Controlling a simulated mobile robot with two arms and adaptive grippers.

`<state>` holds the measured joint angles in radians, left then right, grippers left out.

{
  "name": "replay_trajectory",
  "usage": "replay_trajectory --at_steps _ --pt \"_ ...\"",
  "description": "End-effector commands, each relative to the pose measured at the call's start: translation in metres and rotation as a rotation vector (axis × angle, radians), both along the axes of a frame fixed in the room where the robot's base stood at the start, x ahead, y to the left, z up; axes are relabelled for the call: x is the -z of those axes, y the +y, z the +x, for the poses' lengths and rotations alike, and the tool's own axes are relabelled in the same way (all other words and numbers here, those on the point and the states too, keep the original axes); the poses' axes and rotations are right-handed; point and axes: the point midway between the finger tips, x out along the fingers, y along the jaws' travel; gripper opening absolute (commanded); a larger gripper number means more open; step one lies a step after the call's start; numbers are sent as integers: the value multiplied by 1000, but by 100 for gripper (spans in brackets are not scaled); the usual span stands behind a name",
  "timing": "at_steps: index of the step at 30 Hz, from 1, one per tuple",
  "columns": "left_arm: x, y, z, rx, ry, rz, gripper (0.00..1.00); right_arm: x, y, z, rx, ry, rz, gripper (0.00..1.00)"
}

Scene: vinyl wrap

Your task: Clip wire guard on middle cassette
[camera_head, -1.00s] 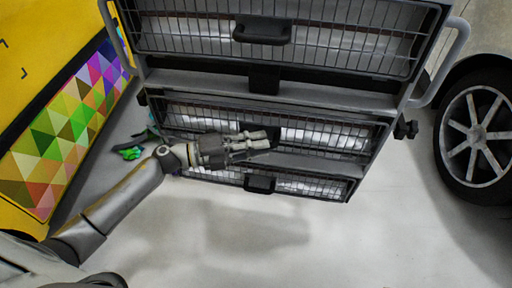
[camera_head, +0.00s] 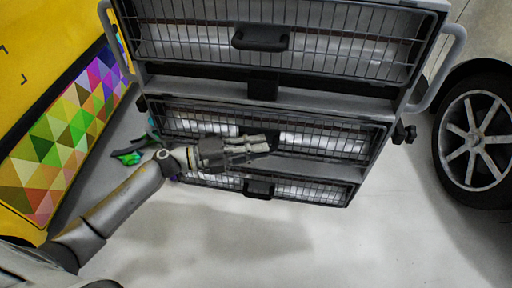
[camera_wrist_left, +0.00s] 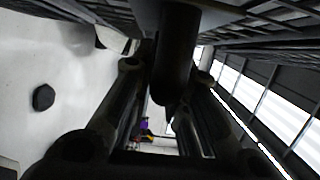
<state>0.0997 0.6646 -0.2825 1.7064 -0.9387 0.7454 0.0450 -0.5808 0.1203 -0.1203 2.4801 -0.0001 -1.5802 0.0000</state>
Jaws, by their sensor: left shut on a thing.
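The heater frame holds stacked cassettes with dark wire guards. The middle wire guard (camera_head: 345,136) lies across the front of the middle cassette (camera_head: 306,143), whose pale lamp surface shows through the wires. My left gripper (camera_head: 268,144) reaches in from the left and is shut on the middle guard's black handle, of which only part shows. In the left wrist view the dark handle (camera_wrist_left: 175,60) lies between the two fingers (camera_wrist_left: 158,95). I cannot tell whether the guard's edges are clipped or sit flush. My right gripper is not in view.
The upper guard (camera_head: 340,45) with its handle (camera_head: 261,37) is above, and the lower guard (camera_head: 310,189) with its handle (camera_head: 259,187) is below. A yellow panel (camera_head: 45,45) stands left, a car wheel (camera_head: 475,143) right. The floor (camera_head: 330,245) in front is clear.

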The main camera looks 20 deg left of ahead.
Motion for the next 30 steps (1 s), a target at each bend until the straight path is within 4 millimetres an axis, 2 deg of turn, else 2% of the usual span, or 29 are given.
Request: replay_trajectory --at_steps 30 --pt "-1 1 10 0 -1 0 0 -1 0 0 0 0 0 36"
